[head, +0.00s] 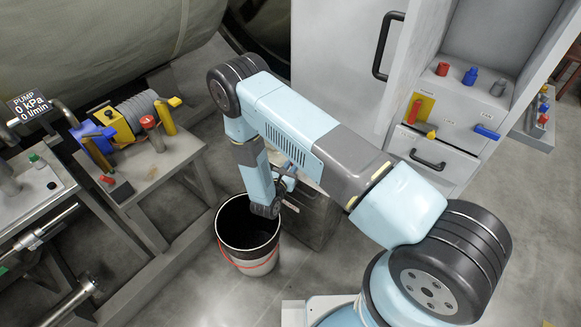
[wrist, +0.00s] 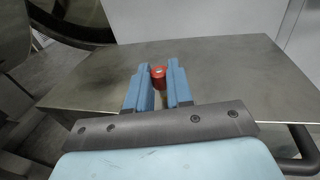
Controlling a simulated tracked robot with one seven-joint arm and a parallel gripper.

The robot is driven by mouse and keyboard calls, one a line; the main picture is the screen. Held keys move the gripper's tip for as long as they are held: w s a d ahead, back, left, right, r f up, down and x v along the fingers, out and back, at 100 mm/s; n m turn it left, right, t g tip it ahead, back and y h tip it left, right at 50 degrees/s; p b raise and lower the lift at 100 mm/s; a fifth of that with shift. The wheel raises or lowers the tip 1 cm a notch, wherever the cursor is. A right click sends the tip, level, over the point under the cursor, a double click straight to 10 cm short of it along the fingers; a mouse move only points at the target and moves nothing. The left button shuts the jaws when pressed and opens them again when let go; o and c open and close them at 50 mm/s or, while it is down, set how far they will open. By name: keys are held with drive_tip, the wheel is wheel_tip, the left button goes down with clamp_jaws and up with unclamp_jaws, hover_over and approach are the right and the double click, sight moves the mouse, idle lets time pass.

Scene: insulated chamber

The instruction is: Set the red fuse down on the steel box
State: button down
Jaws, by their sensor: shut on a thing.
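The red fuse (wrist: 158,76) is between the two blue fingers of my gripper (wrist: 158,88) in the wrist view. The fingers are shut on it, and only its red end with a pale spot shows clearly. The flat grey top of the steel box (wrist: 235,72) spreads out beyond and beneath the fingers. I cannot tell whether the fuse touches that top. In the head view the steel box (head: 318,222) stands on the floor, partly hidden behind my arm. My gripper (head: 287,182) is at its top there, and the fuse is hidden.
A bucket (head: 248,235) with a dark inside stands left of the box. A white cabinet (head: 345,60) with a dark handle is behind it. An open compartment on the right holds red, blue and grey parts. A workbench (head: 160,165) with a pump and tools is at left.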

drive_tip(key=shift+f, duration=0.3)
drive_tip(key=c, duration=1)
unclamp_jaws()
drive_tip(key=v, duration=1.2)
